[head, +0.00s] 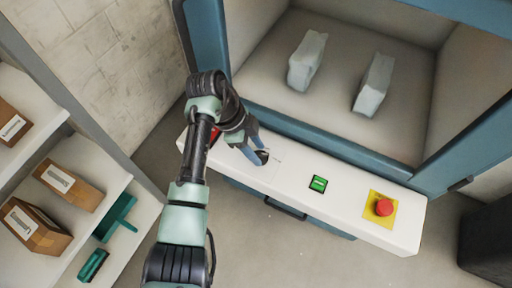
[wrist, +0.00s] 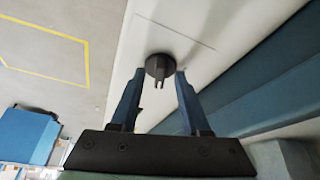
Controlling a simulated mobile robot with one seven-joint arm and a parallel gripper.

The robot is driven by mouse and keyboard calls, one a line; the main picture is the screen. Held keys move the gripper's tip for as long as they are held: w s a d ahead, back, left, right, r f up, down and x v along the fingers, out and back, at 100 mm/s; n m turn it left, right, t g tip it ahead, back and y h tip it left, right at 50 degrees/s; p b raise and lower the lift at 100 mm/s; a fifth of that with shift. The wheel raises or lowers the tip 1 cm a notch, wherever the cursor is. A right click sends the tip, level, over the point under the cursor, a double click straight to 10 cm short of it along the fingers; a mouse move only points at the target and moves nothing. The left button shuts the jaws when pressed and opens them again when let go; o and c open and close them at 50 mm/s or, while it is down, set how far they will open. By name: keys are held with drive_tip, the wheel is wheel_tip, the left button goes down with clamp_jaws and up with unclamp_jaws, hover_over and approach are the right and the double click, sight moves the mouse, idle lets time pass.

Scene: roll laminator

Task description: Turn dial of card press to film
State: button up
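The dial (wrist: 158,66) is a small dark round knob with a raised grip on the white front panel (wrist: 205,30). In the head view the dial (head: 262,157) sits on the white panel (head: 345,205), left of the green button, partly covered by my gripper. My gripper (wrist: 160,73) is open, its two blue fingers pointing at the dial, one tip on each side of it. The tips look very close to the knob; I cannot tell whether they touch. My gripper (head: 255,152) also shows in the head view.
A green button (head: 318,183) and a red stop button (head: 384,207) on a yellow plate are on the panel to the right. Behind it is a blue-framed chamber (head: 340,120) with two pale blocks. Shelves (head: 20,160) with boxes stand at left.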

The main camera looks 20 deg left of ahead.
drive_tip(key=p+v, duration=0.2)
drive_tip(key=v, duration=1.1)
